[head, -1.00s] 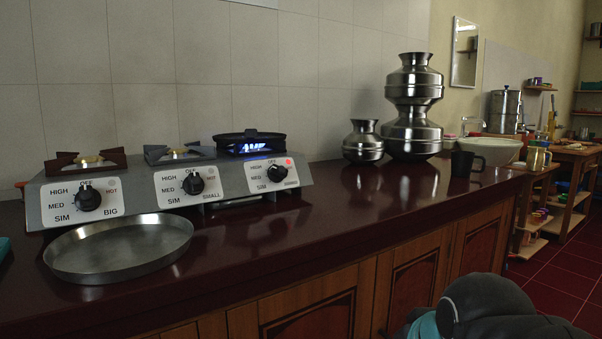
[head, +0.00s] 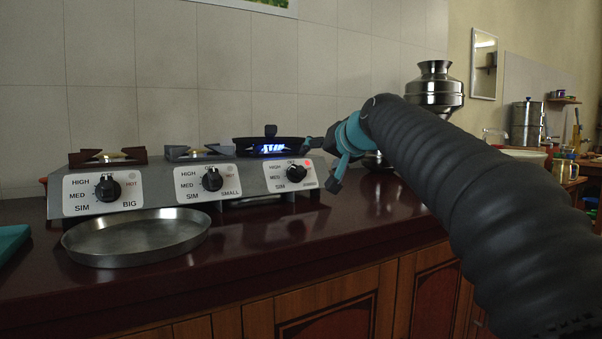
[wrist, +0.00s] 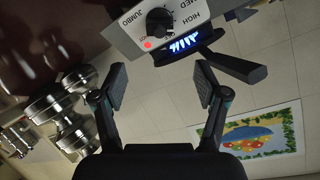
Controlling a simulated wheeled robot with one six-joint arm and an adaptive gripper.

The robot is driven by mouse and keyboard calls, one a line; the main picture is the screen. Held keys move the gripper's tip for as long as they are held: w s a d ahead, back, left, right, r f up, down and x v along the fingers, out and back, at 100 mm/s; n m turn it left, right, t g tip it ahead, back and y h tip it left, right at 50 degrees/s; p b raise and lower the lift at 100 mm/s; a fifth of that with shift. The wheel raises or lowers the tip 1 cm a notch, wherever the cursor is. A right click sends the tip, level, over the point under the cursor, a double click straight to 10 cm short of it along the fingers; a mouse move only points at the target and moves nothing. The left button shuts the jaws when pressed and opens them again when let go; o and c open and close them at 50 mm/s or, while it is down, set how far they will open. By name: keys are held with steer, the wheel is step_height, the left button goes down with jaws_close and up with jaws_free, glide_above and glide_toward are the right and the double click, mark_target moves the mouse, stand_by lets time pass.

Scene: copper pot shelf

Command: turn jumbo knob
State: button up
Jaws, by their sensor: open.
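The jumbo knob (head: 296,173) is a round black knob on the rightmost white panel of the grey stove (head: 235,198). A red light glows on that panel, and a blue flame burns under a black pan (head: 268,147) above it. The knob's exact pointer setting is too small to tell. My gripper (head: 320,163) is open and empty just right of the knob, apart from it. In the wrist view the knob (wrist: 159,21) lies upside down beyond the two spread fingers (wrist: 161,82), with the JUMBO label beside it.
Two more knobs, big (head: 108,188) and small (head: 212,179), sit to the left. A round steel tray (head: 137,238) lies on the dark counter in front of the stove. Steel pots (head: 434,88) stand to the right, behind my arm. The black pan's handle (wrist: 236,66) juts out.

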mark_target(301, 168)
steer(key=p+x, duration=0.1)
steer(key=x, duration=1.2)
steer(key=shift+f, duration=0.1)
steer(key=c, duration=1.2)
